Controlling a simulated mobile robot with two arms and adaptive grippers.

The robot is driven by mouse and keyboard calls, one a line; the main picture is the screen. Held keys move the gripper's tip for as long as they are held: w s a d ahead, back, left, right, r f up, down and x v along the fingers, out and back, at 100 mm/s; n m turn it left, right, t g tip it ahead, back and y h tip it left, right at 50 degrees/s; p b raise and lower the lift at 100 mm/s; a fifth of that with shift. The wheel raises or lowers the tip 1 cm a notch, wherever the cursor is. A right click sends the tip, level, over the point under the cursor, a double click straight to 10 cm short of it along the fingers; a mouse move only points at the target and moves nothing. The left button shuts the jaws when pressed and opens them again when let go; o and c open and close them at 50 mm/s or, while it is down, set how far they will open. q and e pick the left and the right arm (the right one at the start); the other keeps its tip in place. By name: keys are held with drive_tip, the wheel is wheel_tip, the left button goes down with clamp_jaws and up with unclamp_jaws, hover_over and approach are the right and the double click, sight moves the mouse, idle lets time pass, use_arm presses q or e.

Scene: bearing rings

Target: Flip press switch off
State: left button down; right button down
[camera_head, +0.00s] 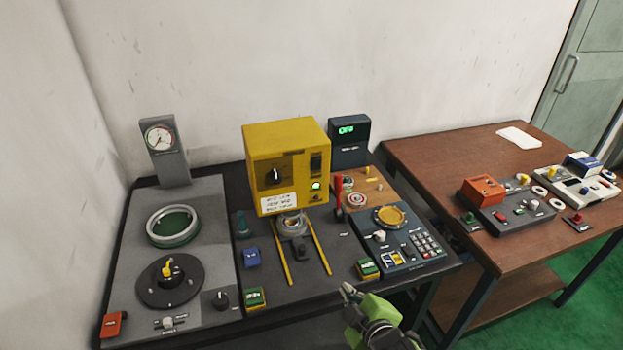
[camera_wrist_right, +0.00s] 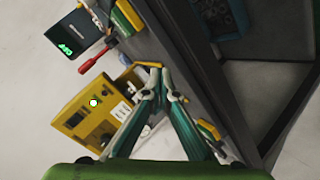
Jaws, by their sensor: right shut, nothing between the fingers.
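The yellow press (camera_head: 262,168) stands at the back of the dark bench, with a black dial on its front. A dark switch (camera_head: 316,161) sits on the right part of its front, above a lit green lamp (camera_head: 316,186). The switch's position is too small to tell. My right gripper (camera_head: 347,289) is shut and empty, in front of the bench edge, below and right of the press. In the right wrist view my fingers (camera_wrist_right: 158,78) meet at the tips, with the press (camera_wrist_right: 75,118) and its lit lamp (camera_wrist_right: 93,103) beyond to the left. My left gripper is not in view.
A red lever (camera_head: 338,196) stands right of the press, near a keypad panel (camera_head: 425,244). Yellow rails (camera_head: 283,263) run forward from the press. A gauge (camera_head: 160,138) and ring fixture (camera_head: 173,226) are at left. A brown table (camera_head: 430,165) stands right.

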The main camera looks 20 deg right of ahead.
drive_tip(key=w+r+n+t, duration=0.3)
drive_tip(key=r+n, duration=0.1)
drive_tip(key=r, duration=0.5)
drive_tip(key=w+r+n+t, duration=0.3)
drive_tip(key=r+n+t, duration=0.1)
drive_tip(key=r, duration=0.6)
drive_tip(key=shift+w+a+r+y, duration=0.25)
drive_tip(key=shift+a+y, duration=0.05)
drive_tip(key=shift+y, duration=0.1)
drive_tip(key=shift+w, duration=0.15)
drive_tip(key=p, duration=0.4)
approach(317, 162)
drive_tip(key=w, duration=0.6)
drive_tip(key=shift+r, duration=0.25)
drive_tip(key=shift+w+a, duration=0.1)
drive_tip(key=shift+w, duration=0.45)
